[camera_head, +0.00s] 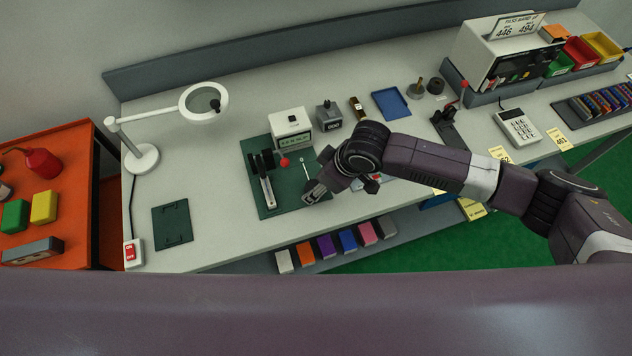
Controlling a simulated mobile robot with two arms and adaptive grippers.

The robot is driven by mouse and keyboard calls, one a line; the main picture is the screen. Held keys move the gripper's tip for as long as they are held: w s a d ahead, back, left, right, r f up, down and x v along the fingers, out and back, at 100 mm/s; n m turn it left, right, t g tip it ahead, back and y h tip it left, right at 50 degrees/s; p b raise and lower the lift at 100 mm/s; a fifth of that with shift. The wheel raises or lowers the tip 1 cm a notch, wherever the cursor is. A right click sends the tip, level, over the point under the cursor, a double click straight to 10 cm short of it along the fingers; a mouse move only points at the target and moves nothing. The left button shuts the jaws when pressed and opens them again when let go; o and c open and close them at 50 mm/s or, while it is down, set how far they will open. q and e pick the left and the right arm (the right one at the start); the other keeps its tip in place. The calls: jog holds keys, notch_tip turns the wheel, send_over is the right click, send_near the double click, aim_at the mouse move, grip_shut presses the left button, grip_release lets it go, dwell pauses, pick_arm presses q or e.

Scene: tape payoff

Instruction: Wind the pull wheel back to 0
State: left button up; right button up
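A dark green mat (254,153) lies on the bench and carries a small black device (266,159) with a red knob (285,162). This looks like the pull wheel, though its dial mark is too small to read. A pale bar (267,190) lies in front of it. A white box with a greenish display (292,127) stands at the mat's back edge; its digits are unreadable. My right gripper (314,192) is low over the mat's right edge, apart from the red knob. Its fingers are too small to tell open from shut. My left gripper is out of view.
A magnifier lamp (143,157) stands on the left, near a dark plate (172,225) and an ON/OFF switch (131,253). A small grey block (328,116) and a blue tray (391,103) sit behind my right arm.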

jog(key=shift+x, duration=1.05)
jog(key=c, duration=1.2)
jog(key=shift+o, duration=0.2)
